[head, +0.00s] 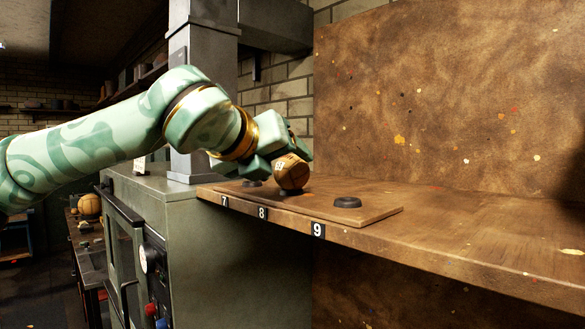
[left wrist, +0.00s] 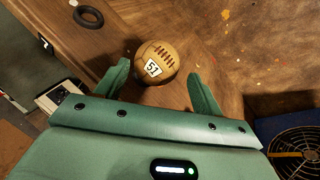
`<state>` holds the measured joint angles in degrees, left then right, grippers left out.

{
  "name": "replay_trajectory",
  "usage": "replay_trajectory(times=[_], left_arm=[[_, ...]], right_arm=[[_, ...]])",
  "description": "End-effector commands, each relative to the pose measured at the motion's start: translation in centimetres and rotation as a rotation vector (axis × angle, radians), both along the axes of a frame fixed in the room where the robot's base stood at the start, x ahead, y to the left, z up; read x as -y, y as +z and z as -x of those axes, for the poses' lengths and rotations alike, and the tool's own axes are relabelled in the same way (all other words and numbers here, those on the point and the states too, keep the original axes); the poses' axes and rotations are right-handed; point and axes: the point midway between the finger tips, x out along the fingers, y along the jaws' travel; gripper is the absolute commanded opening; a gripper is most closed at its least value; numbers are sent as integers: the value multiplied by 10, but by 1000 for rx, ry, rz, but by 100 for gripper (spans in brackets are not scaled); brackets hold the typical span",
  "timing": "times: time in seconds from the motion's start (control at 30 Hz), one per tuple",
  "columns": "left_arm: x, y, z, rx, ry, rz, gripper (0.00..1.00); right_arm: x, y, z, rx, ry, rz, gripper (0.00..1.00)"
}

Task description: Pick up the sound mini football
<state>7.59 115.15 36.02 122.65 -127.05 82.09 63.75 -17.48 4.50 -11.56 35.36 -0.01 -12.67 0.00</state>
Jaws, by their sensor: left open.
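A small brown leather ball (head: 291,172) with lacing rests at the middle place, marked 8, on the wooden board (head: 379,213) at the shelf's edge. In the left wrist view the ball (left wrist: 163,55) shows a white tag reading 51 and dark lacing; I see no clear damage on this side. My left gripper (head: 280,157) reaches in from the left and is open at the ball. In the left wrist view its fingers (left wrist: 159,72) stand either side of the ball's near part, with gaps visible. The ball's underside is hidden. My right gripper is out of view.
An empty black ring (head: 347,203) lies at place 9; another ring (head: 252,183) shows near place 7, partly covered. A grey metal cabinet (head: 200,240) stands left, with a grey column (head: 190,140) behind. Another ball (head: 89,205) is far left. The shelf's right side is clear.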

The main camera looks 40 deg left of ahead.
Motion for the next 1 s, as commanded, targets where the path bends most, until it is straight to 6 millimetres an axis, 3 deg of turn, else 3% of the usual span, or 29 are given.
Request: replay_trajectory(times=[0.4, 0.7, 0.83, 1.0], left_arm=[[-14, -17, -46, -4, -1, 0, 68], [-15, -21, -52, 0, -2, 0, 68], [-15, -21, -52, 0, -2, 0, 33], [-15, -21, -52, 1, -2, 0, 33]], right_arm=[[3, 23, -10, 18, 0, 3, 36], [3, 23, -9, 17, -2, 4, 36], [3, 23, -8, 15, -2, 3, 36], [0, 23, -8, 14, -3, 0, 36]])
